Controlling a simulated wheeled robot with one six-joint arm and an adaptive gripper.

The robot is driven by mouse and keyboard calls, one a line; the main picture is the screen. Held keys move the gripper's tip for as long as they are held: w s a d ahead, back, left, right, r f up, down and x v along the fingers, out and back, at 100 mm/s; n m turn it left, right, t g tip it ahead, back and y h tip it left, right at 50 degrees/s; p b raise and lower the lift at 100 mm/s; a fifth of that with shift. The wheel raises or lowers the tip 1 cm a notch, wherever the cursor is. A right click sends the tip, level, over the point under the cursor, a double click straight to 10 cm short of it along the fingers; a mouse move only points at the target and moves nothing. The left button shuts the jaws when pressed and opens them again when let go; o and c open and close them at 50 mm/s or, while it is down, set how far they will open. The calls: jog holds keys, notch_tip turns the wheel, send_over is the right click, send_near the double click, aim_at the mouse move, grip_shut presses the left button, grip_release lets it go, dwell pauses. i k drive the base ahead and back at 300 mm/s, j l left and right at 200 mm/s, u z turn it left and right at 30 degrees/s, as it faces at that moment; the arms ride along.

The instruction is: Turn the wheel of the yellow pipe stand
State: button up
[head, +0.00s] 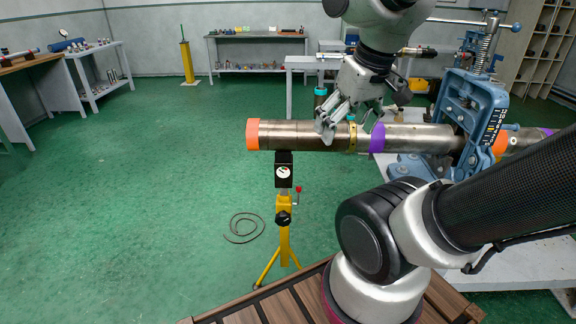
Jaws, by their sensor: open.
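The yellow pipe stand (284,242) stands on the floor in front of my base, left of my arm. Its black head with a round white-faced dial (284,172) sits under the pipe. A dark round knob (283,218) is on its post, and a small red-tipped lever (298,190) is beside it. I cannot tell for sure which part is the wheel. The steel pipe (300,137) lies level, with an orange left end and a purple band. My gripper (349,122) is open, pointing down at the pipe, right of and above the stand. Whether it touches the pipe is unclear.
A blue pipe vise (474,110) grips the pipe on the right, on a grey table (530,245). A hose coil (244,228) lies on the floor left of the stand. Another yellow stand (186,58) and workbenches are far back. The green floor at left is clear.

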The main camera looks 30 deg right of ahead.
aim_at(283, 218)
jog(key=i+z, duration=0.25)
jog(key=i, duration=0.2)
jog(key=i+z, duration=0.25)
jog(key=i, duration=0.15)
